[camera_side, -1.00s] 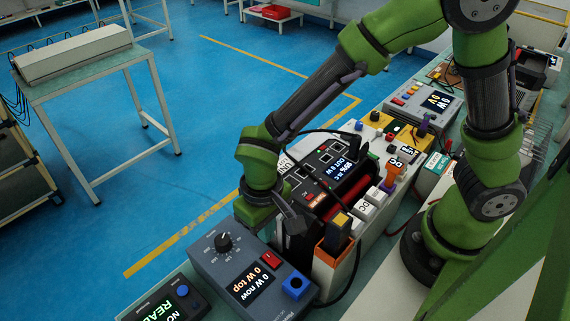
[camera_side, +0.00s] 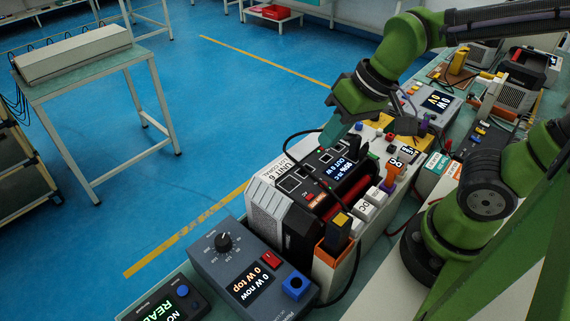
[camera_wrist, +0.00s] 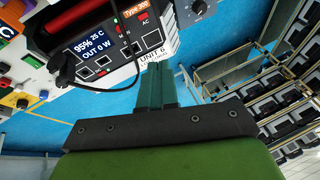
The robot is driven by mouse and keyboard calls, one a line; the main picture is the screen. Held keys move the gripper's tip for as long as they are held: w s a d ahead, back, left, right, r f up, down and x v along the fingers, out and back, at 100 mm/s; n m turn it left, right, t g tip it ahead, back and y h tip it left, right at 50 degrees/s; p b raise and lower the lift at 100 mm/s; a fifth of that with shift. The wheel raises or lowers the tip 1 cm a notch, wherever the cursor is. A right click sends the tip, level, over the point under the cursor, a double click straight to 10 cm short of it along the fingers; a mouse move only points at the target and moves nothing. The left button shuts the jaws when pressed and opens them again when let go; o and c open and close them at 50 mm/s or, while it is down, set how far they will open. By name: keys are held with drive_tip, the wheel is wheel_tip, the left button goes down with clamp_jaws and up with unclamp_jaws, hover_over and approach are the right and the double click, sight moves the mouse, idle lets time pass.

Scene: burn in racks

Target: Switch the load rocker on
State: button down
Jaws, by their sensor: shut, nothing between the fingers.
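A grey-blue load box (camera_side: 235,275) stands at the front in the side view, with a black knob (camera_side: 223,242). A small red rocker (camera_side: 271,260) is on its top; I cannot tell which way it is tipped. The box's screen (camera_side: 251,285) reads 0 W now and 0 W top. My gripper (camera_side: 333,133) is shut and empty, held over the far left side of Unit 6 (camera_side: 268,203), well away from the load box. In the wrist view its teal fingers (camera_wrist: 155,72) are together near the Unit 6 label.
Unit 6's screen (camera_wrist: 83,45) reads 95%, 25 C, OUT 0 W. A black cable is plugged in by it. Blue floor lies left.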

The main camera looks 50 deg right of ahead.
drive_tip(key=s+d+r+m+t, duration=0.1)
drive_tip(key=d+r+m+t, duration=0.1)
drive_tip(key=d+r, duration=0.2)
drive_tip(key=shift+s+d+r+t+h, duration=0.15)
drive_tip(key=shift+d+r+t+h, duration=0.05)
drive_tip(key=shift+d+t+h, duration=0.2)
